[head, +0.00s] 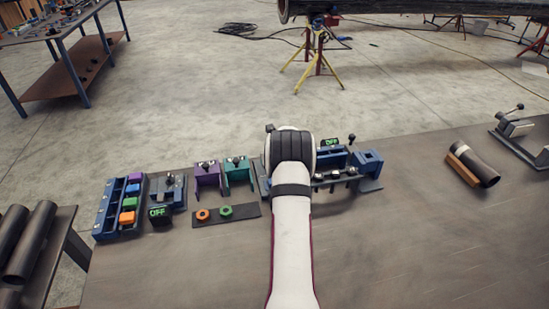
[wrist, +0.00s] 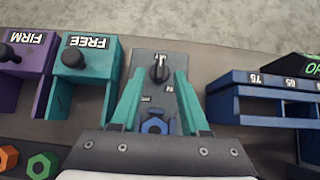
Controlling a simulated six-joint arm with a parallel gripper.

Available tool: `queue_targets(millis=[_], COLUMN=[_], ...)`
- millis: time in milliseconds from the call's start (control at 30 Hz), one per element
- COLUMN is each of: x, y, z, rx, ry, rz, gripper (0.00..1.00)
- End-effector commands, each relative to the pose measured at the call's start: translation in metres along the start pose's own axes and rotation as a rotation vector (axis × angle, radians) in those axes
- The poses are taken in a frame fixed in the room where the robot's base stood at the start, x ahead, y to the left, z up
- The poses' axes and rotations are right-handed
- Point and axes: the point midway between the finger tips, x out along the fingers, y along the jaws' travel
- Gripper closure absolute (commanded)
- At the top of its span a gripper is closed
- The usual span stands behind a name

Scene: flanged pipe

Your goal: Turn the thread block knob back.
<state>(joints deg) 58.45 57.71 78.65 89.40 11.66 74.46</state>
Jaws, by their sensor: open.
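The thread block (wrist: 146,62) is a grey plate in the wrist view, with small white markings. I cannot tell how high the tips are above the plate. In the head view my arm hides the knob and most of the block.
A teal stand marked FREE (wrist: 88,76) and a purple stand marked FIRM (wrist: 28,85) are close on the left. A blue numbered rack (wrist: 265,82) is close on the right. A dark pipe (head: 478,167) lies further right; the bench (head: 400,240) between is mostly clear.

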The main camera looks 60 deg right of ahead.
Motion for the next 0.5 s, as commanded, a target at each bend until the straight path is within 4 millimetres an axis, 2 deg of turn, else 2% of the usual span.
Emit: queue_targets(millis=[100, 300, 400, 500], x=[-0.041, -0.098, -0.115, -0.124], y=[-0.001, -0.001, -0.001, -0.001], z=[0.002, 0.002, 0.001, 0.001], rx=[0.003, 0.000, 0.000, 0.000], ry=[-0.004, -0.004, -0.003, -0.002], rz=[-0.002, -0.002, -0.002, -0.001], gripper=[0.55, 0.55, 0.55, 0.55])
